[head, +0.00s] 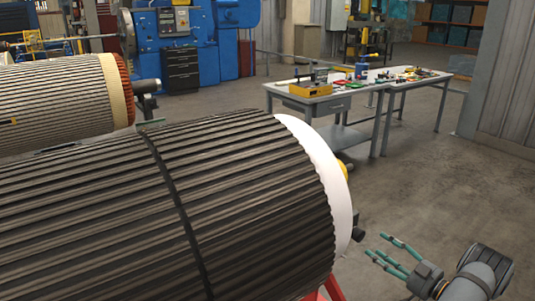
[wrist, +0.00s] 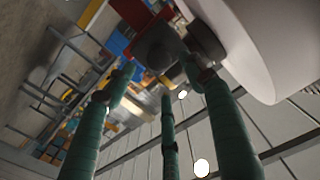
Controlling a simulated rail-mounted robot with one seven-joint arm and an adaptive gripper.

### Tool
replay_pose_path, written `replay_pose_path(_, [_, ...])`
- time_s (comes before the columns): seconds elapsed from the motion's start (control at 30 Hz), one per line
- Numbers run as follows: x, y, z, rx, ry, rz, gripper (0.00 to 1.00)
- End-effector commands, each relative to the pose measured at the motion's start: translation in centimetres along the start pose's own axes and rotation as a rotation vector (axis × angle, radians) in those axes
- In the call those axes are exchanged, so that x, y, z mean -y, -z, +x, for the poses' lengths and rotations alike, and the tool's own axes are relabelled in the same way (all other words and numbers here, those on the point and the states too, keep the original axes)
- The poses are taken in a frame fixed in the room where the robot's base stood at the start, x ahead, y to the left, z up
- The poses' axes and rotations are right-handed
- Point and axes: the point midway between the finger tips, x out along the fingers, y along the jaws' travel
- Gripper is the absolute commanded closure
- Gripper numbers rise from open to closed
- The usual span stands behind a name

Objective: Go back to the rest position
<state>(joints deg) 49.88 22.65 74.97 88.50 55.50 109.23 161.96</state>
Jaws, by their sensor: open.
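My gripper (head: 392,256) is at the lower right of the head view, with its green fingers spread and pointing left toward the end of the near rotor. The fingers are open and empty. In the wrist view my gripper (wrist: 165,90) shows three green fingers apart, with nothing between them. The near dark ribbed rotor (head: 240,190) fills the left and middle of the head view, with a white end ring (head: 325,175). Part of the white ring also shows in the wrist view (wrist: 255,45). A gap separates the fingers from the rotor in the head view.
A red stand leg (head: 330,288) is below the rotor end. A second rotor (head: 60,100) lies behind at left. Workbenches with tools (head: 335,105) stand beyond, and blue machines (head: 165,45) are at the back. The floor (head: 430,190) right of the rotor is clear.

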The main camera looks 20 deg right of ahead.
Motion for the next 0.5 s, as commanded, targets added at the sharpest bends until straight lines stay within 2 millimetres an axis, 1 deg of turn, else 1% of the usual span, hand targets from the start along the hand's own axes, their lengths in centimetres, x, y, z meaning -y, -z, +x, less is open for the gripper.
replay_pose_path(0.03, [0.2,0.0,1.1,0.0,0.006,0.0,0.46])
replay_pose_path(0.3, [0.1,0.0,6.2,0.001,0.004,-0.001,0.46])
replay_pose_path(0.4, [0.1,0.0,7.7,0.0,0.002,-0.001,0.46])
replay_pose_path(0.5, [0.0,0.0,8.7,0.001,0.001,0.0,0.46])
